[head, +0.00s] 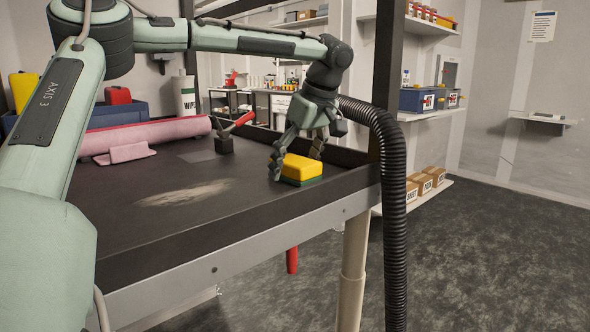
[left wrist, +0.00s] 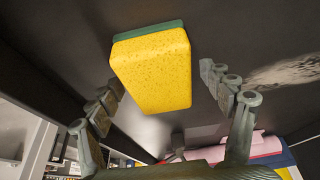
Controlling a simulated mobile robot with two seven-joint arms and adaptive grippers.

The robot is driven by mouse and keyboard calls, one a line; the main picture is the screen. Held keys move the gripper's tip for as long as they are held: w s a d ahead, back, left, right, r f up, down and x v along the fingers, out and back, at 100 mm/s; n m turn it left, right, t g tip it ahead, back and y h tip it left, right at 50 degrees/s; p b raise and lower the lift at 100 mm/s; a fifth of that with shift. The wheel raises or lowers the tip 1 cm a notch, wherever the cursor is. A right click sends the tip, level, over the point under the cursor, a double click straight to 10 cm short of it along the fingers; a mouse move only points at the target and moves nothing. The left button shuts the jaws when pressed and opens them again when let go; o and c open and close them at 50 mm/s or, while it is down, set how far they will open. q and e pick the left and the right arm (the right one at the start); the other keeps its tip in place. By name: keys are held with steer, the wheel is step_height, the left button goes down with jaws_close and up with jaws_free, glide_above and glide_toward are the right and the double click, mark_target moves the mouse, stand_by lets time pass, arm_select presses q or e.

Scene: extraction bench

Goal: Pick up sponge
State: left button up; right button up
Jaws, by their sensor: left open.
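A yellow sponge (head: 301,167) with a green underside lies on the dark bench top (head: 160,235), near its right front corner. My left gripper (head: 296,168) is open just above and around the sponge in the head view, with one finger to its left and the other behind it. In the left wrist view the sponge (left wrist: 155,70) sits ahead, between the two spread fingers of the left gripper (left wrist: 165,88), with a gap visible on both sides. My right gripper is not in view.
A raised rim (head: 340,183) borders the bench. A black hose (head: 393,210) hangs at its right corner. A small black block with a red handle (head: 226,142), a pink roll (head: 150,135) and a white tub (head: 185,97) stand farther back. A pale dusty patch (head: 185,193) marks the otherwise clear middle.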

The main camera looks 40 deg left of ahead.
mark_target(295, 160)
arm_select(q)
steer(key=c, duration=1.1)
steer(key=shift+c, duration=0.2)
step_height(295, 160, up, 19)
steer(key=shift+f, duration=0.2)
